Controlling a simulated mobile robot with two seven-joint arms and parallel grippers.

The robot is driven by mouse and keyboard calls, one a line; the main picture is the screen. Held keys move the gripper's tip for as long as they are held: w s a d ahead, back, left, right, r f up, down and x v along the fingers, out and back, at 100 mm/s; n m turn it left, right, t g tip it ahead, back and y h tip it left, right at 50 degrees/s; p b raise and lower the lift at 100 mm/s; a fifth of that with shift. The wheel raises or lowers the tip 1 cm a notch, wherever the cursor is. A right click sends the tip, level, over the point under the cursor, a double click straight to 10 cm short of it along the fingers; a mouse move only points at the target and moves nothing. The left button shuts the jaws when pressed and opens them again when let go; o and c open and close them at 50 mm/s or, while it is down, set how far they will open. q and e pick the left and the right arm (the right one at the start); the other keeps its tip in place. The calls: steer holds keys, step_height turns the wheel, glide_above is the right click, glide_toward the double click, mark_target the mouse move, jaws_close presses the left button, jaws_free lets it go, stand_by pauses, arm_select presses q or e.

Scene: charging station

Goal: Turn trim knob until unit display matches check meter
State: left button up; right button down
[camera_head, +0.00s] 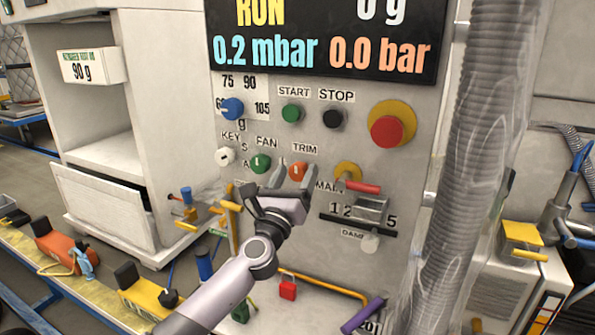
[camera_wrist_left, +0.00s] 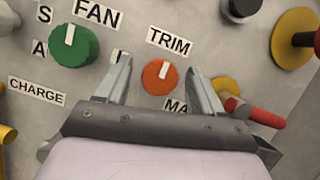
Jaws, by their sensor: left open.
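The orange trim knob (camera_head: 297,171) sits under the TRIM label on the grey panel, its white mark near upright. In the left wrist view the knob (camera_wrist_left: 159,77) shows between the two fingers, with its mark tilted slightly right. My left gripper (camera_head: 290,174) is open in front of the knob, a finger on either side; I cannot tell whether they touch it. The unit display (camera_head: 320,38) reads RUN, 0 g, 0.2 mbar and 0.0 bar; its top is cut off. I cannot identify a check meter in these views. My right gripper is not in view.
The green FAN knob (camera_head: 260,163) is left of the trim knob. A red-handled MAIN valve (camera_head: 362,187) is close on the right. A red stop button (camera_head: 387,130) is above right. A clear ribbed hose (camera_head: 465,150) hangs at the panel's right edge.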

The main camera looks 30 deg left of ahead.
arm_select(q)
steer(key=shift+w+r, duration=0.25)
steer(key=shift+w, duration=0.35)
steer(key=c, duration=1)
